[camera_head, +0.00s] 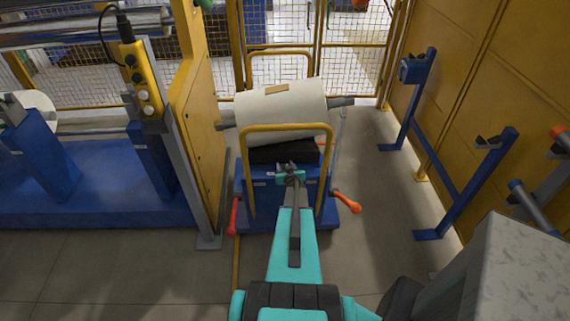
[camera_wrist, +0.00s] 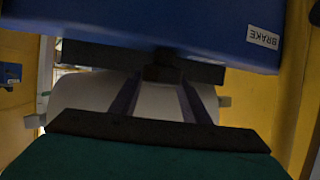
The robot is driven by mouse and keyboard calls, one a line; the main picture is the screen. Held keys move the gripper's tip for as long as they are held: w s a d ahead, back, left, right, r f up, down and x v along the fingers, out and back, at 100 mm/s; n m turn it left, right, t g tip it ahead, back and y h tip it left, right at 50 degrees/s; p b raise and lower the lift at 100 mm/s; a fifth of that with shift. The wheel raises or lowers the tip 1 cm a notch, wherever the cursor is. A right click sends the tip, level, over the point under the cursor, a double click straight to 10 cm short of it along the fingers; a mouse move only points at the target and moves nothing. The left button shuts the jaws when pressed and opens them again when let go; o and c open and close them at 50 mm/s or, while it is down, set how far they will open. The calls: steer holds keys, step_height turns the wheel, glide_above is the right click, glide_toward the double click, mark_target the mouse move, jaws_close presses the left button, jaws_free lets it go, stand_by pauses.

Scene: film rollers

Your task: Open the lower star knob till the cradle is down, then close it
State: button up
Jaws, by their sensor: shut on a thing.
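A blue trolley (camera_head: 325,190) stands ahead in the head view with a black cradle (camera_head: 270,154) on top. A large white roll (camera_head: 285,112) lies on or just over the cradle; its exact contact is hidden. My gripper (camera_head: 288,168) is at the trolley's near side, just below the cradle. In the wrist view, my gripper's fingers (camera_wrist: 160,82) close in on a small dark knob (camera_wrist: 162,68) at the edge of the blue body (camera_wrist: 160,30), which bears a BRAKE label. The knob's star shape and how far it is turned cannot be made out.
A yellow hoop handle (camera_head: 290,128) arches before the roll. A red lever (camera_head: 233,215) and an orange lever (camera_head: 347,201) stick out at the trolley's sides. A yellow machine frame (camera_head: 200,125) stands close on the left. Blue stands (camera_head: 480,185) line the right wall.

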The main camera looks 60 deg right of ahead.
steer(key=shift+s+f+n+y+p, duration=0.3)
steer(key=shift+s+p, duration=0.1)
steer(key=shift+p, duration=1.05)
steer(key=shift+a+f+n+t+y+p, duration=0.15)
steer(key=shift+n+t+y+p, duration=0.2)
steer(key=shift+n+t+y, duration=0.3)
steer(key=o, duration=1)
steer(key=shift+o, duration=0.2)
steer(key=shift+w, duration=0.1)
steer(key=shift+r, duration=0.2)
steer(key=shift+a+r, duration=0.1)
steer(key=b+v, duration=0.4)
steer(key=v, duration=0.9)
steer(key=shift+s+a+b, duration=0.15)
steer(key=shift+s+b, duration=0.15)
steer(key=shift+b, duration=0.05)
steer(key=shift+w, duration=0.1)
